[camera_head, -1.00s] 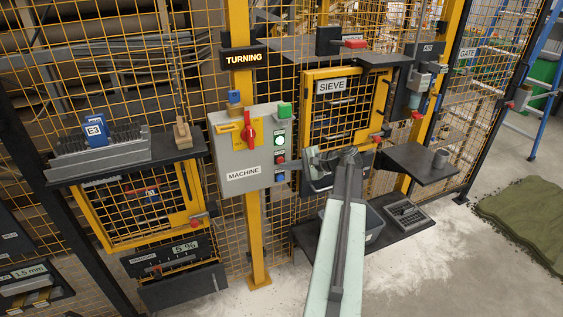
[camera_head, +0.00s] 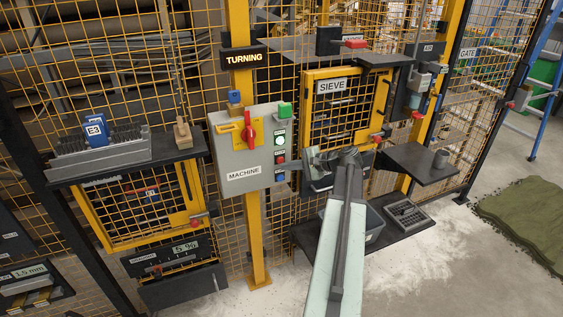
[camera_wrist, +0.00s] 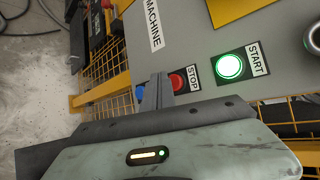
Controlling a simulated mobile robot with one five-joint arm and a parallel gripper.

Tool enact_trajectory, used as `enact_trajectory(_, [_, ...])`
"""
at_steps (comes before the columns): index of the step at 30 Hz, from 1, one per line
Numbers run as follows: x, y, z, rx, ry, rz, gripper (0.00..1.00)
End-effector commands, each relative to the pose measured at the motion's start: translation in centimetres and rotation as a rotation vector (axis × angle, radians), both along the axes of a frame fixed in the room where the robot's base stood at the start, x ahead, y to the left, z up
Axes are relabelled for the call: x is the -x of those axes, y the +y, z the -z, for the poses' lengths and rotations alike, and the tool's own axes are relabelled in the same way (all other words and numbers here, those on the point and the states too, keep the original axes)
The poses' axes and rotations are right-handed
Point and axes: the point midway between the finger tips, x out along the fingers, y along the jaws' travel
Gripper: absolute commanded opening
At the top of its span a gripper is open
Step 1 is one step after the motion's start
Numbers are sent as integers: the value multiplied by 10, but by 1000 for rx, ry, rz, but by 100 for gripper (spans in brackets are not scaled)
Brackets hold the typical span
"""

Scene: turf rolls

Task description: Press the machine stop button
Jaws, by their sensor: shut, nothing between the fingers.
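The grey MACHINE panel (camera_head: 248,160) is fixed to the yellow post. Its red STOP button (camera_head: 281,158) sits below the lit green START button (camera_head: 280,140). In the wrist view the red STOP button (camera_wrist: 178,80) lies between START (camera_wrist: 229,66) and a blue button (camera_wrist: 140,95). My gripper (camera_head: 312,156) is shut and empty, just right of the panel in the head view. In the wrist view the shut fingertips (camera_wrist: 159,84) overlap the space between the STOP and blue buttons. Whether they touch the panel cannot be told.
A TURNING sign (camera_head: 244,57) is lit above. The SIEVE door (camera_head: 343,110) and a dark shelf (camera_head: 418,163) stand right. Another shelf (camera_head: 185,149) is left.

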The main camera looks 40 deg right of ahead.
Motion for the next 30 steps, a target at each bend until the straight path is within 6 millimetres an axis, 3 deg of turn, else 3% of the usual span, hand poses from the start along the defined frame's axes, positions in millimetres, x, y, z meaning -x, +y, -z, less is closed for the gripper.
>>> enact_trajectory(30, [-10,-4,0,0,0,0,0])
